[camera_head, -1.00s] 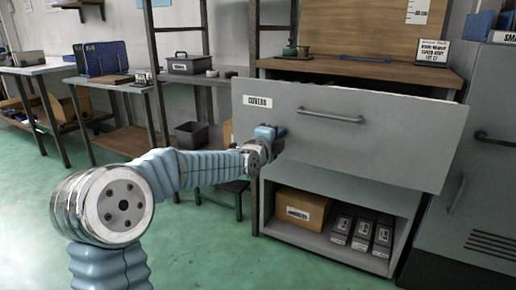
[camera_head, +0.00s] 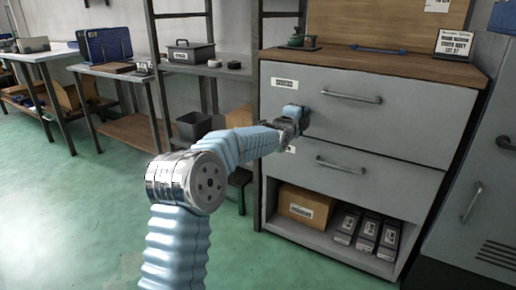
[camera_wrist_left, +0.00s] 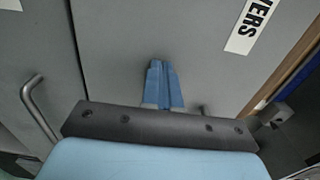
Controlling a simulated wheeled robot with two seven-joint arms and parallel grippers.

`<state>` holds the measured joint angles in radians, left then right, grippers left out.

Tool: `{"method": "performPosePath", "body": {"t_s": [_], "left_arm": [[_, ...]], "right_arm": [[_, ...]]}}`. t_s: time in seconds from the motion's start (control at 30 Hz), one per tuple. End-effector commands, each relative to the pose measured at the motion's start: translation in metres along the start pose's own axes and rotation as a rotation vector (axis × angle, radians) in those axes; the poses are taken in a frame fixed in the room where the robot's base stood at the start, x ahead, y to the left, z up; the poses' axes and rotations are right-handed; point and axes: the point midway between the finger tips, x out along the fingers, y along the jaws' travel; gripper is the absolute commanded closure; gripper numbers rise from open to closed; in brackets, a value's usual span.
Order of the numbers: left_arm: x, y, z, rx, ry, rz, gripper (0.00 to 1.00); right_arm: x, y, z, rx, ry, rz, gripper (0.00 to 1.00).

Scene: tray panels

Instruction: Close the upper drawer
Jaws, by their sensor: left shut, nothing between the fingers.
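The upper drawer (camera_head: 395,115) is a wide grey front with a bar handle (camera_head: 351,97) and a white label (camera_head: 284,83). It looks about flush with the cabinet, just under the wooden top. My left gripper (camera_head: 297,113) is at the lower left part of this front, with its fingers together and empty. In the left wrist view the blue fingertips (camera_wrist_left: 163,82) point at the grey panel and are at or very near it; contact cannot be told. The label (camera_wrist_left: 254,27) shows at the upper right there. My right gripper is not in view.
A lower drawer (camera_head: 385,182) with its own handle (camera_head: 340,165) is below. The open shelf under it holds a cardboard box (camera_head: 305,206) and several dark boxes (camera_head: 367,234). A grey cabinet (camera_head: 480,185) stands at the right. The green floor at left is clear.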

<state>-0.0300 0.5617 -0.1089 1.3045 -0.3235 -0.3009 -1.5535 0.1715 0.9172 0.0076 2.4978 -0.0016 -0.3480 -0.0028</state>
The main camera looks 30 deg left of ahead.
Motion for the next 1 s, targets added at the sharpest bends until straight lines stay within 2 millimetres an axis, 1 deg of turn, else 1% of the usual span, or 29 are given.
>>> {"method": "performPosePath", "body": {"t_s": [0.2, 0.4, 0.8, 1.0], "left_arm": [[0.0087, -0.0006, -0.0001, 0.001, 0.0, -0.001, 1.0], [0.0118, -0.0011, 0.0, 0.001, 0.0, -0.004, 1.0], [0.0122, -0.0034, 0.0, 0.0, 0.0, -0.01, 1.0], [0.0097, -0.0024, 0.0001, -0.001, 0.001, -0.01, 1.0]], "right_arm": [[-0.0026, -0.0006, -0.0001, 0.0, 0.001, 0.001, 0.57], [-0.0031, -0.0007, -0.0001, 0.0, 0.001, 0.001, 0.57], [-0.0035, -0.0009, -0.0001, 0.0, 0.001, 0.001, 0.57], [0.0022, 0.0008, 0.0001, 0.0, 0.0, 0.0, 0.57]]}}
